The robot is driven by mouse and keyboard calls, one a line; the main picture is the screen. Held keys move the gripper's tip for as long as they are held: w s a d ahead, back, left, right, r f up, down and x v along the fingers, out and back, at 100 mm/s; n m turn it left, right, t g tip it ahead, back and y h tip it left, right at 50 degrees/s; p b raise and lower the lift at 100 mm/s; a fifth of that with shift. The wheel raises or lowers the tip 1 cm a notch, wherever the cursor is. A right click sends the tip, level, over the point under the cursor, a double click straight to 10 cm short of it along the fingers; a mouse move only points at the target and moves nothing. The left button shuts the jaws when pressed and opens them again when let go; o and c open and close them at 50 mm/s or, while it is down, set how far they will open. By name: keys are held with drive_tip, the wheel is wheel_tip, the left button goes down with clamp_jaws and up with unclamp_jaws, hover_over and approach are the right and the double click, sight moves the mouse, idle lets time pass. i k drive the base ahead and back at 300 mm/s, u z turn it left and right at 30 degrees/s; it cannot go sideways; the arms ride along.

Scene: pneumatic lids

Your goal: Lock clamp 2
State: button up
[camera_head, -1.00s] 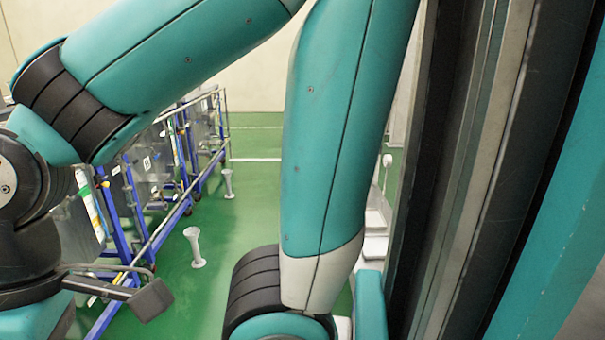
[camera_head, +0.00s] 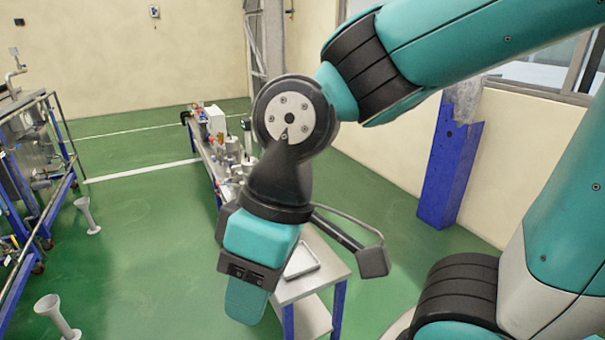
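My gripper (camera_head: 246,300) hangs at the end of my teal arm in the middle of the view, pointing down. Its teal finger part shows side-on, so its opening is hidden. It is in front of a long narrow bench (camera_head: 209,172) that carries several metal canisters (camera_head: 231,147) and small fittings. The canisters are far off and small, and I cannot make out clamp 2 or its state among them. My gripper appears apart from them, and part of the bench is hidden behind my wrist.
A light-topped table (camera_head: 308,284) with a tray (camera_head: 300,262) stands behind my gripper. A blue post (camera_head: 449,176) stands by the right wall. A blue-framed rack (camera_head: 62,157) is at far left, with white floor stands (camera_head: 87,216) beside it. Green floor (camera_head: 140,240) is open between.

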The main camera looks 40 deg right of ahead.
sight(224, 183)
drive_tip(key=z, duration=0.45)
drive_tip(key=i, duration=0.6)
drive_tip(key=u, duration=0.8)
drive_tip(key=i, duration=0.55)
drive_tip(key=u, duration=0.65)
drive_tip(key=i, duration=1.45)
drive_tip(key=z, duration=0.6)
